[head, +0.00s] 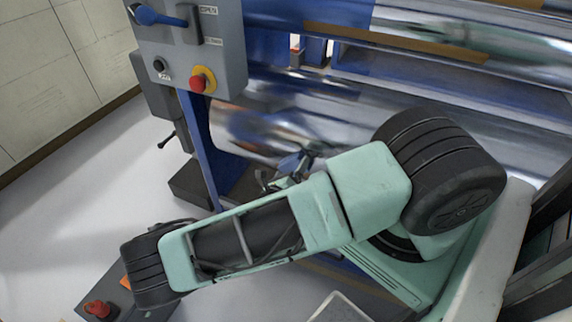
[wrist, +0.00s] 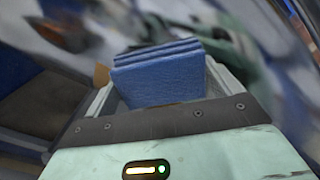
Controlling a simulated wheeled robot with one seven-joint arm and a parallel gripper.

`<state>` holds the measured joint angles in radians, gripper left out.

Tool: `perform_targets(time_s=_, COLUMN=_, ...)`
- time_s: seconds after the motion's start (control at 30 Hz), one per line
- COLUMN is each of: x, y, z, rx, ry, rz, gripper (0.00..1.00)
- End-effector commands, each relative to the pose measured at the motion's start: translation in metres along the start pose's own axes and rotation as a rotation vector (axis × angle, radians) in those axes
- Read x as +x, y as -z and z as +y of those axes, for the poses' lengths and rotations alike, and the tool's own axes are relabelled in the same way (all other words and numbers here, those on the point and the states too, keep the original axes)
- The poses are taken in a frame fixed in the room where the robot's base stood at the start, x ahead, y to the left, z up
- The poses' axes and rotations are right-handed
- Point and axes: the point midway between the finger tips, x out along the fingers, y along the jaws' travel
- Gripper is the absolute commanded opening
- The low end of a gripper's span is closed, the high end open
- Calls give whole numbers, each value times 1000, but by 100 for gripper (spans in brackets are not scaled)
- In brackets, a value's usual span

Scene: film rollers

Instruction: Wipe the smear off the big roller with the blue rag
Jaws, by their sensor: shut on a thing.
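The blue rag (wrist: 160,78) is a folded, layered pad between the two fingers of my gripper (wrist: 165,90) in the wrist view. My gripper is shut on it. In the head view my gripper (head: 292,165) is in front of the lower part of the big shiny roller (head: 290,100), partly hidden by my arm. A small blue patch there may be the rag. The roller's mirror surface is blurred with reflections. I cannot make out the smear for certain, nor tell whether the rag touches the roller.
A grey control box (head: 190,50) with a blue lever and a red button hangs left of the roller. A blue frame post (head: 200,150) stands below it. Another shiny roller (head: 460,30) lies above. The pale floor (head: 75,190) at left is clear.

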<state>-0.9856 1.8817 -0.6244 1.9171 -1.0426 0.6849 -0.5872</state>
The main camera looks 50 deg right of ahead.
Motion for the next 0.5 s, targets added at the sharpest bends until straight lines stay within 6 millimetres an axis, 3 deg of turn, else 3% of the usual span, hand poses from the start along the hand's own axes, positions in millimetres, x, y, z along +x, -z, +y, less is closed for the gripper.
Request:
perform_targets(time_s=0.17, x=1, y=2, z=-4, rx=-2, ry=9, rz=1, gripper=72)
perform_targets(time_s=0.5, x=-1, y=-14, z=15, rx=1, ry=7, rz=1, gripper=72)
